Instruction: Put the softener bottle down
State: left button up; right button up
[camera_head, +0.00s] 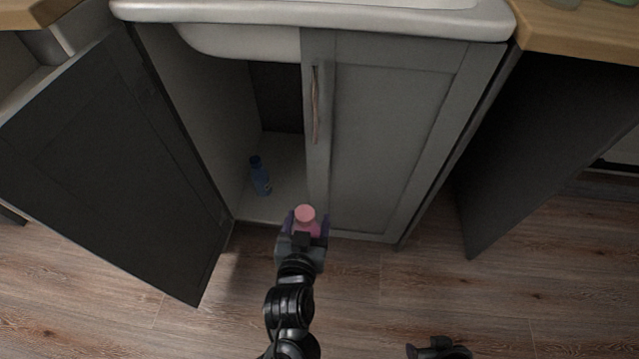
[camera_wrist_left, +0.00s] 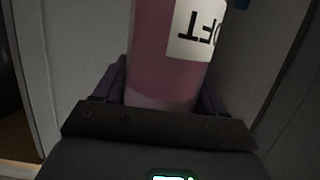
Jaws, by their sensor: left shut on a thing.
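The softener bottle is pink with a pink cap (camera_head: 305,213). In the left wrist view its pink body (camera_wrist_left: 160,55) has a white label with dark letters, partly cut off by the frame. My left gripper (camera_head: 306,226) is shut on the bottle, its purple fingers on either side. It holds the bottle at the front of the open sink cabinet, near the edge of the closed door. I cannot tell whether the bottle's base touches anything.
A blue bottle (camera_head: 260,176) stands on the cabinet floor (camera_head: 288,176) at the left. The left cabinet door (camera_head: 110,165) is swung open; the right door (camera_head: 392,140) is closed, with a vertical handle (camera_head: 315,105). The sink (camera_head: 320,15) is above. Bare cabinet floor shows right of the blue bottle.

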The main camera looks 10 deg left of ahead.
pick_arm(q)
jog(key=shift+f+b, duration=0.5)
jog(key=shift+f, duration=0.35)
jog(key=shift+r+p, duration=0.5)
pick_arm(e)
jog(key=shift+a+f, duration=0.1)
jog(key=shift+f, duration=0.25)
pick_arm(q)
jog(key=shift+f, duration=0.1)
